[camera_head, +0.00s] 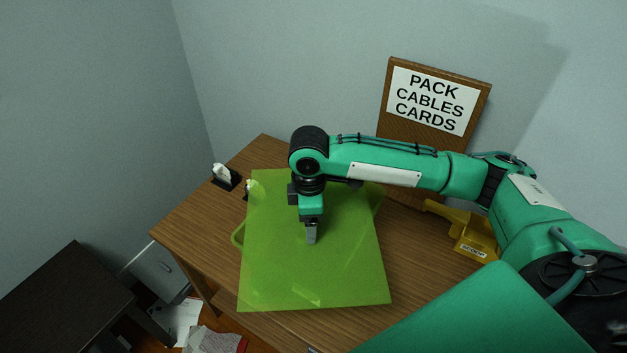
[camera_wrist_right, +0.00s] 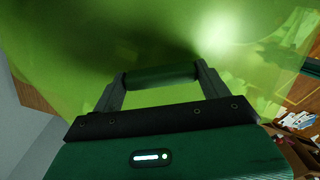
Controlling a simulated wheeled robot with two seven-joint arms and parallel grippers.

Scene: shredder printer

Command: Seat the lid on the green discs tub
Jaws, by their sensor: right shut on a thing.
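The lid (camera_head: 345,285) is a large, flat, see-through green panel over the table's middle in the head view. It also fills most of the right wrist view (camera_wrist_right: 60,60). My right gripper (camera_head: 311,238) is above the lid's middle. In the right wrist view, the fingers of my right gripper (camera_wrist_right: 160,77) are shut on the lid's dark green bar handle (camera_wrist_right: 160,75). A green curved edge (camera_head: 236,235) sticks out at the lid's left; it may be the tub. The rest beneath the lid is hidden, and I cannot tell whether the lid is seated.
A wooden table (camera_head: 205,225) carries the lid. A yellow scoop (camera_head: 475,240) lies to the right, before an upright sign (camera_head: 432,98). A small white item in a black holder (camera_head: 225,174) stands at the back left. A dark table (camera_head: 70,295) is lower left.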

